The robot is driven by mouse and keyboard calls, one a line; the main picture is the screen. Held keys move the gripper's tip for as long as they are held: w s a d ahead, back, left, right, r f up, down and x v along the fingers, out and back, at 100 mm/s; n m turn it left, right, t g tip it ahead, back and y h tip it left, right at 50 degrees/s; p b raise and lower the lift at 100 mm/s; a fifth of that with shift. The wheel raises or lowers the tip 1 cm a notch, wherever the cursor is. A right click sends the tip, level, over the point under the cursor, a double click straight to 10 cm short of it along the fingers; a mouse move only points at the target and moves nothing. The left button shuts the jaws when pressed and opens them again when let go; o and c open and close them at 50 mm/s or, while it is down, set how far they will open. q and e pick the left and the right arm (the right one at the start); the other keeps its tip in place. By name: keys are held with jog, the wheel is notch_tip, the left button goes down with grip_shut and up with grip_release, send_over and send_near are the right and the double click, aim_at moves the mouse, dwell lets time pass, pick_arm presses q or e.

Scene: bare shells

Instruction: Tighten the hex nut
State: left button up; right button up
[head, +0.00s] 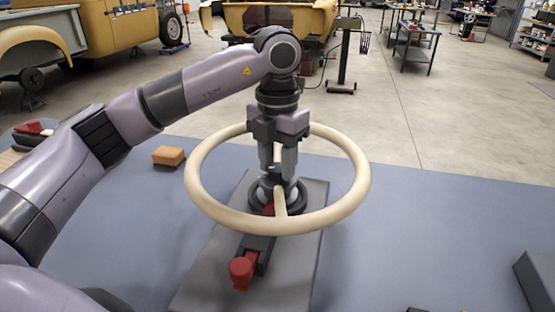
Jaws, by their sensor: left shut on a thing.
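A cream steering wheel (350,195) lies roughly level on a stand, with a black hub (256,199) at its centre. My left gripper (278,178) points straight down inside the rim, over the hub. Its fingers are close together and shut at the hub's centre, where the hex nut sits. The fingers hide the nut itself. A black bar with a red knob (241,271) runs out under the near side of the rim. My right gripper is not in view.
The stand rests on a grey plate (290,280) on a blue-grey tabletop (430,240). A tan block (168,156) lies left of the wheel. A dark grey box (538,282) stands at the right edge. The tabletop between wheel and box is clear. Vehicles and benches stand beyond.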

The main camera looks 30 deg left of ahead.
aim_at(277, 168)
pick_arm(q)
jog(key=o, duration=1.1)
jog(key=shift+c, duration=0.2)
jog(key=shift+r, duration=0.1)
notch_tip(277, 168, up, 7)
jog(key=shift+r+p, duration=0.1)
jog(key=shift+p, duration=0.2)
jog(key=shift+s, duration=0.1)
